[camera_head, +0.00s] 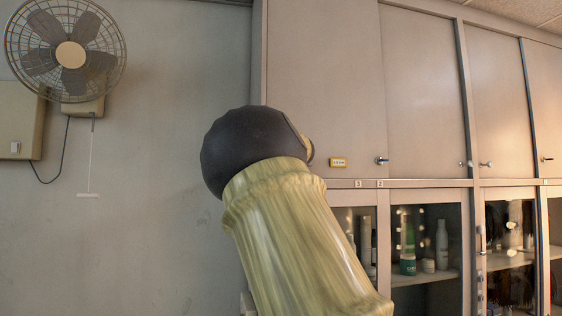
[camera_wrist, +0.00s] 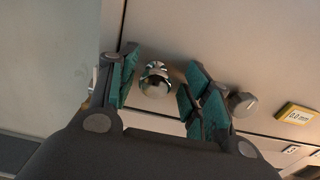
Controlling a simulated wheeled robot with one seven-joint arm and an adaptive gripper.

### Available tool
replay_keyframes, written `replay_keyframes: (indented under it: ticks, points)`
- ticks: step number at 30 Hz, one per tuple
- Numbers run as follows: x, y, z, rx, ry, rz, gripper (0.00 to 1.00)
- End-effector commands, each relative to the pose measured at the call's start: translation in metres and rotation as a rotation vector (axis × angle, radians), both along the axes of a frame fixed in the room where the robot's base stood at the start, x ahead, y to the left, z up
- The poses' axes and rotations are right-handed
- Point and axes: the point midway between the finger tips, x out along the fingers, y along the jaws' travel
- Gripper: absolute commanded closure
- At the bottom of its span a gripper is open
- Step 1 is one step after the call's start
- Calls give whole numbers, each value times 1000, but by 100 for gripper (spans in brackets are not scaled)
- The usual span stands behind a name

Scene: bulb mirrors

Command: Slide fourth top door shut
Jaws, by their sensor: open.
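Plain grey top doors run along the upper cabinet in the head view: the leftmost (camera_head: 325,70), the one right of it (camera_head: 425,90), another (camera_head: 495,90) and one cut by the right edge (camera_head: 546,90). I cannot tell which counts as the fourth. In the wrist view my gripper (camera_wrist: 160,92) is open, its teal pads apart. A chrome knob (camera_wrist: 155,80) shows between the fingers on a pale door face (camera_wrist: 215,40); no contact is clear. A second grey knob (camera_wrist: 242,103) is just right of the right finger. My arm hides the gripper in the head view.
Glass-fronted lower cabinets (camera_head: 425,240) hold bottles. A wall fan (camera_head: 68,55) hangs at left, with a cord below. Bare wall (camera_head: 140,220) lies left of the cabinet.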

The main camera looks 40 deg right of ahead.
Motion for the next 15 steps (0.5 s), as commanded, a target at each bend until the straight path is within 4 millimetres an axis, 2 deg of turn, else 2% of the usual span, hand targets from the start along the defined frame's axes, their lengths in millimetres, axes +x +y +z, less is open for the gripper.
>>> replay_keyframes:
  ticks: [5, 15]
  points:
    - [-17, 8, 2, 1, -1, -1, 51]
    - [-72, 29, 0, 1, 0, -2, 51]
